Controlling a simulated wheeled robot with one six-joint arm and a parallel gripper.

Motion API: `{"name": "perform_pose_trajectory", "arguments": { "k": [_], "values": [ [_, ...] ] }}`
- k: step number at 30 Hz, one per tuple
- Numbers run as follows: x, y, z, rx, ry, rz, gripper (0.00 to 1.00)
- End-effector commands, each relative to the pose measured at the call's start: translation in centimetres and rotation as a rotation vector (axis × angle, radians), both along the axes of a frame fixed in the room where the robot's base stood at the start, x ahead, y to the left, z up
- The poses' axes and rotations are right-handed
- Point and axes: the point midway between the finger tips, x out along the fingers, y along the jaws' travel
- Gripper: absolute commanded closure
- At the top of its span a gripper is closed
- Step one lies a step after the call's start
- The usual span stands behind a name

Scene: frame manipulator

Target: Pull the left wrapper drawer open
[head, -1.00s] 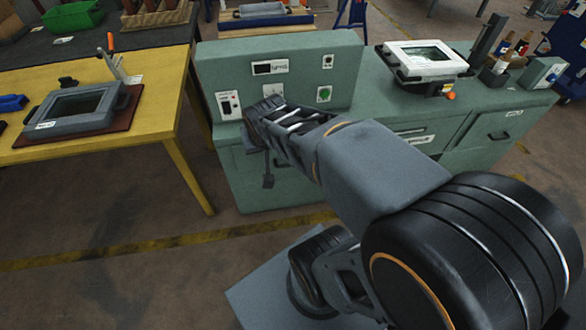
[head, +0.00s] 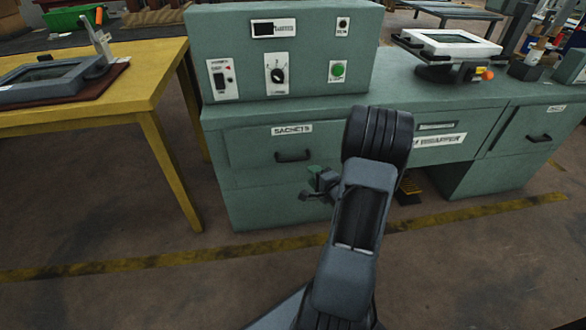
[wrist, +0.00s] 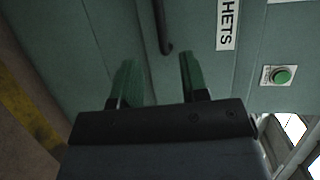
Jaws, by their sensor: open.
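The left drawer (head: 250,147) of the green bench is labelled SACHETS and is shut. Its dark bar handle (head: 293,155) also shows at the top of the wrist view (wrist: 165,30). A label ending in WRAPPER (head: 440,141) is on the bench front right of my arm; its left part is hidden. My gripper (head: 318,184) is open and empty, just below and right of the SACHETS handle. In the wrist view, my gripper's green fingers (wrist: 157,68) point at the drawer front, with the handle ahead between their lines, apart from them.
A control box (head: 285,50) with a knob and green button stands on the bench (head: 420,110). A white-framed device (head: 450,45) is on its right half. Another handled front (head: 538,138) is far right. A yellow table (head: 140,95) stands left. The floor before the bench is clear.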

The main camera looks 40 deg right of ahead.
Motion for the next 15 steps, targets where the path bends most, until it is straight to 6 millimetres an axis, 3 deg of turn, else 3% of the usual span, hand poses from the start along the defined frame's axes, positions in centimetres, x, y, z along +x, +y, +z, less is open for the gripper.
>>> {"name": "perform_pose_trajectory", "arguments": {
  "k": [5,15],
  "values": [
    [2.0,0.0,-0.9,0.018,-0.015,0.006,0.59],
    [8.5,-0.3,-2.2,0.015,-0.013,0.004,0.59]
  ]
}}
